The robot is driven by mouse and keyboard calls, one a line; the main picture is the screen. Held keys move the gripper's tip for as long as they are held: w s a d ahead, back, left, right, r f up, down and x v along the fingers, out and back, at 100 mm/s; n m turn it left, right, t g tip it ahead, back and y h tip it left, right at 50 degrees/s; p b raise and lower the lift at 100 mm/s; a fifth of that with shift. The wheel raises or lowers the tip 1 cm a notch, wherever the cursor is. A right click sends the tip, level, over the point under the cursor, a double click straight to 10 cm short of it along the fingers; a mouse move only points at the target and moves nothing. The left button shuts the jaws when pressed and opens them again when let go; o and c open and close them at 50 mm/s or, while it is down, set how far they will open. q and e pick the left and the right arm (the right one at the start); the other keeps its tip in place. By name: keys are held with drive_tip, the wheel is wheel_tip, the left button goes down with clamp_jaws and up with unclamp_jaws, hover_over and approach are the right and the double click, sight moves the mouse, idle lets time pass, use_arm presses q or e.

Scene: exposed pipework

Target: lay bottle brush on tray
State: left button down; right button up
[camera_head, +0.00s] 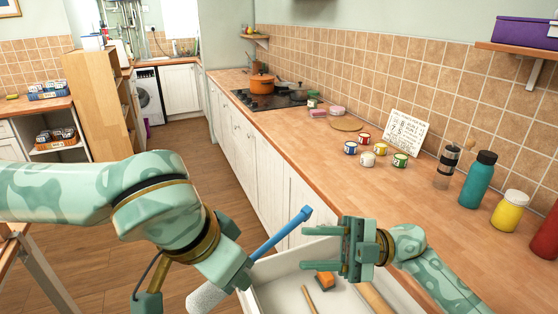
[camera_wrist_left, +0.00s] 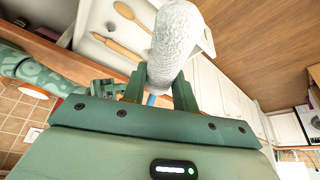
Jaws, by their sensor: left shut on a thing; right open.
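The bottle brush (camera_head: 284,230) has a blue handle and a thick white bristle head. My left gripper (camera_head: 238,274) is shut on it, with the handle slanting up to the right and the head down to the left. In the left wrist view the white head (camera_wrist_left: 178,45) stands out past the fingers of my left gripper (camera_wrist_left: 160,88) and hides part of the scene.
The wooden counter (camera_head: 330,175) behind carries small tins, a tumbler (camera_head: 446,167), a teal bottle (camera_head: 477,180) and a yellow jar (camera_head: 508,213). Floor is open at left.

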use_arm(q)
drive_tip(key=shift+d, duration=0.1)
use_arm(e)
drive_tip(key=w+a+r+n, duration=0.1)
drive_tip(key=r+n, duration=0.1)
drive_tip(key=r, duration=0.1)
drive_tip(key=w+a+r+n+y, duration=0.1)
drive_tip(key=w+r+n, duration=0.1)
drive_tip(key=r+n, duration=0.1)
drive_tip(key=w+a+r+n, duration=0.2)
drive_tip(key=r+n, duration=0.1)
drive_tip(key=r, duration=0.2)
drive_tip(key=shift+r+y, duration=0.1)
drive_tip(key=shift+y, duration=0.2)
drive_tip(key=a+r+n+g+h, duration=0.1)
drive_tip(key=a+r+n+h, duration=0.1)
drive_tip(key=a+n+h, duration=1.3)
drive_tip(key=s+d+r+n+t+h, duration=0.2)
drive_tip(key=d+n+t+h, duration=0.35)
drive_tip(key=d+n, duration=0.55)
wheel_tip(320, 180, down, 12)
drive_tip(key=w+d, duration=0.1)
drive_tip(key=shift+m+g+h, duration=0.4)
drive_tip(key=shift+g+h, duration=0.05)
